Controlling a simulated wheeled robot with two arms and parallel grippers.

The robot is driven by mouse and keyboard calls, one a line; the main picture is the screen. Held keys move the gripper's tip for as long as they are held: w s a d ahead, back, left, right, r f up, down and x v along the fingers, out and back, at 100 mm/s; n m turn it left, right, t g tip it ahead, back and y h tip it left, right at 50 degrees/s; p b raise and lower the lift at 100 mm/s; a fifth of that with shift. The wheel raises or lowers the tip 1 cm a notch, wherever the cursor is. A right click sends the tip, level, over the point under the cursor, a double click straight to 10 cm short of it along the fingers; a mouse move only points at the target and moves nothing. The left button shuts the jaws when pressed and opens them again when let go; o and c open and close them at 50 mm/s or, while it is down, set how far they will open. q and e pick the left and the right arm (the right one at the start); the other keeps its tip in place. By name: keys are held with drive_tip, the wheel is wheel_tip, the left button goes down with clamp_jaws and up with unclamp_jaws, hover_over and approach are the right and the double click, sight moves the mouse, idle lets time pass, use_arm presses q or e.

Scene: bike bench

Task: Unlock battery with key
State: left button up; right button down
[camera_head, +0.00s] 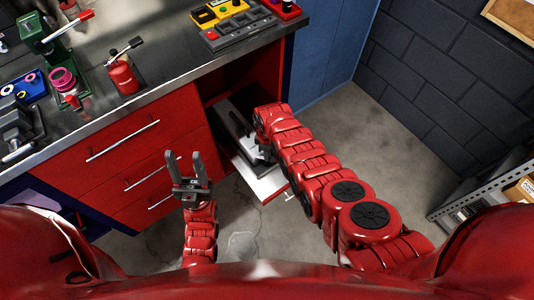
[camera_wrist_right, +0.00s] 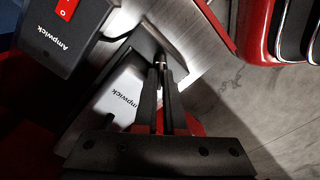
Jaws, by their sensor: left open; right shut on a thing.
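A dark battery (camera_head: 232,119) lies on the pull-out shelf (camera_head: 267,187) of the red cabinet. In the right wrist view a dark block with a red switch (camera_wrist_right: 60,38) and a pale block (camera_wrist_right: 117,98) both read "Ampwick". My right gripper (camera_head: 258,150) is over the shelf beside the battery, partly hidden by its own arm. In the wrist view its fingers (camera_wrist_right: 162,80) are shut on a small metal piece, likely the key (camera_wrist_right: 160,60), mostly hidden, at the dark housing. Whether it is inside a lock I cannot tell. My left gripper (camera_head: 187,172) is open and empty before the drawers.
The red drawers (camera_head: 130,150) with bar handles stand left of the open compartment. The steel bench top (camera_head: 170,62) carries a red bottle-like tool (camera_head: 122,76), a vise (camera_head: 18,130) and coloured boxes (camera_head: 232,22). A metal rack (camera_head: 470,190) stands at right. Floor between is clear.

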drive_tip(key=n, duration=0.3)
drive_tip(key=shift+f+n+b, duration=0.1)
drive_tip(key=shift+n+b, duration=0.25)
drive_tip(key=shift+n, duration=0.45)
drive_tip(key=n+b, duration=0.1)
drive_tip(key=n, duration=0.1)
drive_tip(key=shift+d+f+n+b, duration=0.1)
drive_tip(key=shift+n+b, duration=0.2)
drive_tip(key=shift+b, duration=0.05)
drive_tip(key=shift+n+b, duration=0.9)
drive_tip(key=shift+n, duration=0.4)
drive_tip(key=c, duration=1)
unclamp_jaws()
drive_tip(key=shift+r, duration=0.25)
